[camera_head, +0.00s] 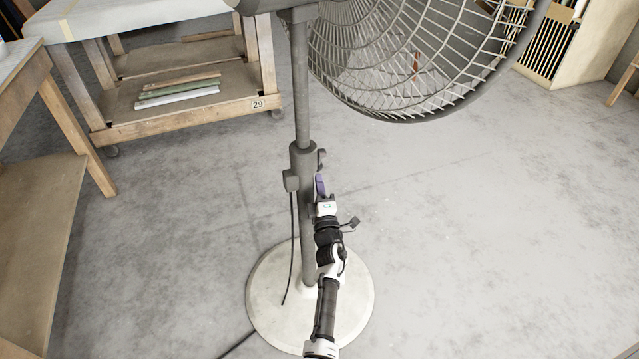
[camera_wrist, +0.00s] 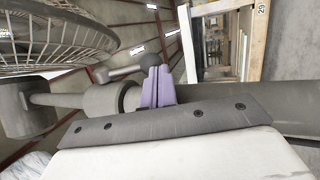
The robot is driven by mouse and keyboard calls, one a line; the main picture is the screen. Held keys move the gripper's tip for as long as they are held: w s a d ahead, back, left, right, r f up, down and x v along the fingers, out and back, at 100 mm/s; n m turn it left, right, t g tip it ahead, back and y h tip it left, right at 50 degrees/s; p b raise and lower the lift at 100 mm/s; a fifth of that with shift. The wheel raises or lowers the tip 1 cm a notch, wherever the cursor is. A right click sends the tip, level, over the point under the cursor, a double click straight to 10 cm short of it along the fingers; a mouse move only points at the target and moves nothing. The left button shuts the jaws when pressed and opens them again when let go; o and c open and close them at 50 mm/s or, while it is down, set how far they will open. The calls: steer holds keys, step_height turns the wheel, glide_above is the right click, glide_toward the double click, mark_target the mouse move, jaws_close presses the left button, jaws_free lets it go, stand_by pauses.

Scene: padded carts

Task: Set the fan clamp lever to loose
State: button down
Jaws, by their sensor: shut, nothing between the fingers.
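The grey pedestal fan (camera_head: 303,90) stands upright, with its wire cage also in the wrist view (camera_wrist: 55,40). A thicker collar (camera_head: 302,160) sits midway up its pole; it also shows in the wrist view (camera_wrist: 105,98). The small dark clamp lever (camera_head: 321,158) is on the collar's right side. In the wrist view the lever (camera_wrist: 122,72) ends in a rounded knob near the fingertips. My gripper (camera_head: 320,182) has purple fingers, shut and empty, just below the lever and close to the pole. In the wrist view the fingers (camera_wrist: 157,80) partly overlap the knob; contact cannot be told.
The fan's round white base (camera_head: 265,300) is on the concrete floor, partly behind my arm. A black cable hangs beside the pole. A wooden cart (camera_head: 180,120) numbered 29 stands at the back left, another table (camera_head: 40,200) at the left edge. The floor at right is clear.

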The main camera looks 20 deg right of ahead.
steer(key=v, duration=1.3)
